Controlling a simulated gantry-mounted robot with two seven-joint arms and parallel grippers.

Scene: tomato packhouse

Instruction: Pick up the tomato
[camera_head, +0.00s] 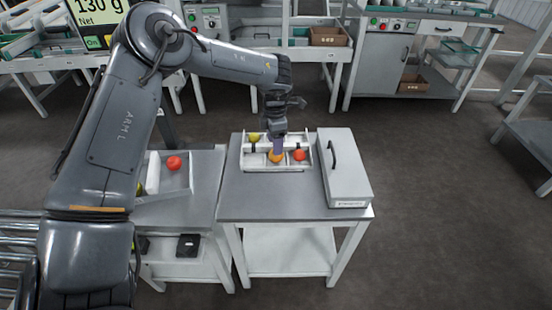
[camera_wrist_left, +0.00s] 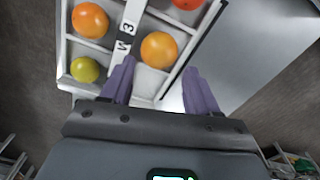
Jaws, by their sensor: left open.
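A white divided tray (camera_head: 262,169) on a grey-topped table holds several tomatoes. An orange tomato (camera_head: 276,157) sits in its front part, with a red tomato (camera_head: 300,155) to its right and a yellow-green tomato (camera_head: 254,137) at the back left. My left gripper (camera_head: 277,147) points down just above the orange tomato. In the left wrist view its purple fingers (camera_wrist_left: 160,86) are apart and empty, and the orange tomato (camera_wrist_left: 159,50) lies ahead of the gap between them. Another orange tomato (camera_wrist_left: 90,20) and the yellow-green one (camera_wrist_left: 84,70) show at the left. My right gripper is not in view.
A grey lidded box (camera_head: 347,185) with a dark handle stands close to the tray's right side. A side table at the left holds a tray with a red tomato (camera_head: 174,162). The tray's dividers (camera_wrist_left: 124,32) stand close around the tomatoes. Benches stand farther back.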

